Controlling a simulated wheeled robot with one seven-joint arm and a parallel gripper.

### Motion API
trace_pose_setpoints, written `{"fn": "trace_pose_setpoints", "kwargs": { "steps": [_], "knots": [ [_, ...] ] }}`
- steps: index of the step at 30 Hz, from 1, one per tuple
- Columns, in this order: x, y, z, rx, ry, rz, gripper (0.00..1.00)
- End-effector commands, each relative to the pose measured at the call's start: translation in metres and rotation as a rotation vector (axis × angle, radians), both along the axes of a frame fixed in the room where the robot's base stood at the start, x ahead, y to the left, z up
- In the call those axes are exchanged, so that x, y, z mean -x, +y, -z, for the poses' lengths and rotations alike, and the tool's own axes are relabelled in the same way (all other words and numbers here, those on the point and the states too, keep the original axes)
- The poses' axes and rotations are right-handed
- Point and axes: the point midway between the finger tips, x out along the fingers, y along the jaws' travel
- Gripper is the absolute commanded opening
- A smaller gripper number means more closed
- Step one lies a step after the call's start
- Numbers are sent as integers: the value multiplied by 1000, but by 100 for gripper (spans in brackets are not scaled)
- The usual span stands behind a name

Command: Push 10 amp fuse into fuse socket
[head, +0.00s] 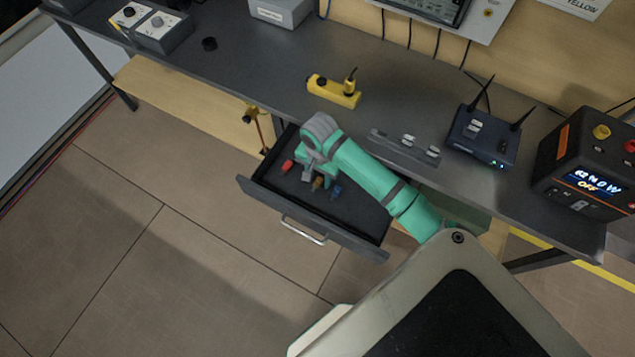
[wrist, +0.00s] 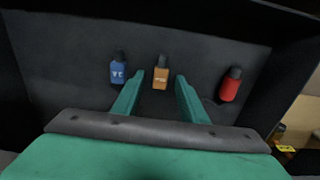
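Three fuse-like pieces lie in the open drawer (head: 270,190): red (head: 287,166), orange-brown (head: 318,184) and blue (head: 336,192). The wrist view shows the blue piece (wrist: 118,70) at left, the orange one (wrist: 161,74) in the middle and the red one (wrist: 231,85) at right. Their labels are too small to read, so I cannot tell which is 10 amp. My gripper (wrist: 158,82) is open and points down into the drawer, its fingertips on either side of the orange piece with gaps. It also shows in the head view (head: 320,172). I cannot clearly identify the fuse socket.
On the grey bench (head: 245,75) are a yellow device (head: 333,91), a grey strip with silver pieces (head: 405,150), a router with antennas (head: 483,135) and a black power unit (head: 590,165). The drawer walls surround my gripper. The floor at left is clear.

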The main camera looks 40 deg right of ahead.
Motion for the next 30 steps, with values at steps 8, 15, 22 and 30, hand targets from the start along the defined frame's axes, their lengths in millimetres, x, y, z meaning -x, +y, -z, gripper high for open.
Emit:
{"fn": "trace_pose_setpoints", "kwargs": {
  "steps": [8,15,22,30],
  "knots": [
    [0,0,0,0,0,0,1],
    [0,0,0,0,0,0,0],
    [0,0,-6,0,0,0,0],
    [6,1,-40,0,-3,0,0]
  ]
}}
